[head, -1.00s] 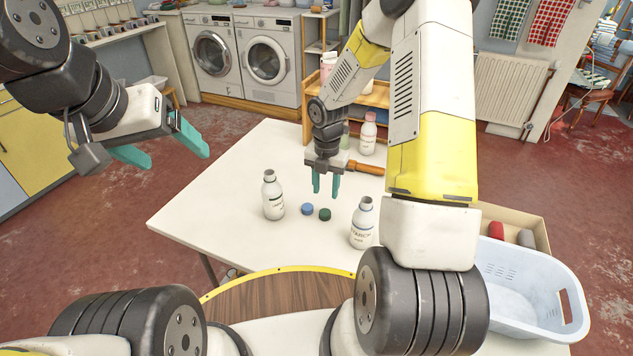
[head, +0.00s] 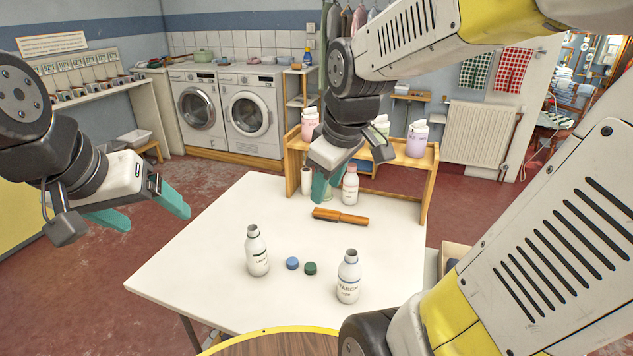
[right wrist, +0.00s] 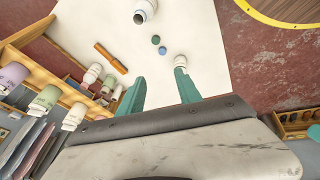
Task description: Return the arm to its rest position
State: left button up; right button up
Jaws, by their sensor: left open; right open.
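My right gripper (head: 322,190) is open and empty, raised above the far part of the white table (head: 200,245). In the right wrist view its teal fingers (right wrist: 160,95) stand apart with nothing between them. My left gripper (head: 145,205) is open and empty, held out at the left, beyond the table's left edge. Two open white bottles, one at left (head: 257,252) and one labelled starch (head: 348,277), stand upright on the table. A blue cap (head: 292,263) and a dark green cap (head: 311,268) lie between them.
A wooden-handled brush (head: 341,216) lies behind the caps. A white bottle with a pink cap (head: 350,185) stands by the wooden shelf (head: 428,190), which carries several bottles. Two washing machines (head: 252,115) stand at the back. The table's left part is clear.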

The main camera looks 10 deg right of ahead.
jog(key=s+a+r+m+t+y, duration=0.1)
jog(key=s+r+m, duration=0.2)
jog(key=s+m, duration=0.4)
jog(key=shift+a+r+t, duration=0.15)
jog(key=shift+t, duration=0.25)
dwell(0.4)
